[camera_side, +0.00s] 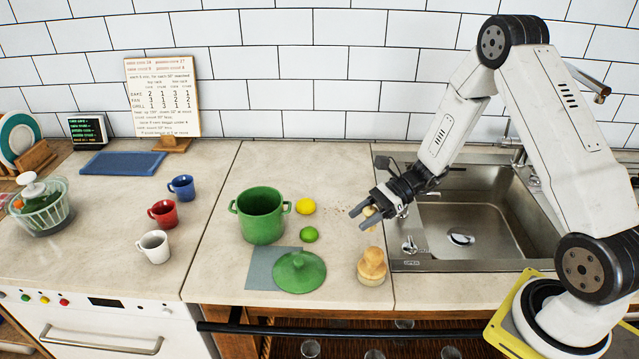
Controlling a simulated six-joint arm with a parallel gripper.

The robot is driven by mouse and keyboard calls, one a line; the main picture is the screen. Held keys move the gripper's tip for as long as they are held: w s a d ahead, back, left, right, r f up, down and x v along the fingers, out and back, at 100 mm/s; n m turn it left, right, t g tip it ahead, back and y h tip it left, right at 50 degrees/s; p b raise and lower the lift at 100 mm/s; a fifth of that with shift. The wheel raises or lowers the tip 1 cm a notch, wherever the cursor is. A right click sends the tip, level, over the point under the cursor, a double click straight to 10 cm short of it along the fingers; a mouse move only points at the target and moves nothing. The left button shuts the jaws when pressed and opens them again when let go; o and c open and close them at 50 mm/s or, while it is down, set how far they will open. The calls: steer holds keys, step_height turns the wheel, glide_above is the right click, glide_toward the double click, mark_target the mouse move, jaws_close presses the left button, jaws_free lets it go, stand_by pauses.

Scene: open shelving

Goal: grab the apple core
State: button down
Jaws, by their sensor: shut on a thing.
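My gripper (362,219) is above the counter, just left of the sink. It is shut on the apple core (371,213), a small pale yellow-tan piece that shows between the dark fingers. The fingers hide part of it. The core appears to be held above the counter, behind a tan wooden-looking jar (372,267); its exact height is hard to tell.
A green pot (261,216), a lemon (306,206), a lime (309,234) and a green lid (299,272) on a grey mat (260,276) are left of my gripper. The sink (480,222) lies right. Crumbs (336,216) dot the counter. Three mugs (162,213) stand farther left.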

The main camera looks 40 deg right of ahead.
mark_target(376, 211)
steer(key=s+r, duration=0.3)
steer(key=shift+r, duration=0.3)
steer(key=s+r, duration=0.3)
steer(key=s, duration=0.5)
steer(key=shift+s+a+r, duration=0.2)
steer(key=shift+s+r, duration=0.1)
steer(key=shift+s, duration=0.1)
steer(key=shift+w, duration=0.1)
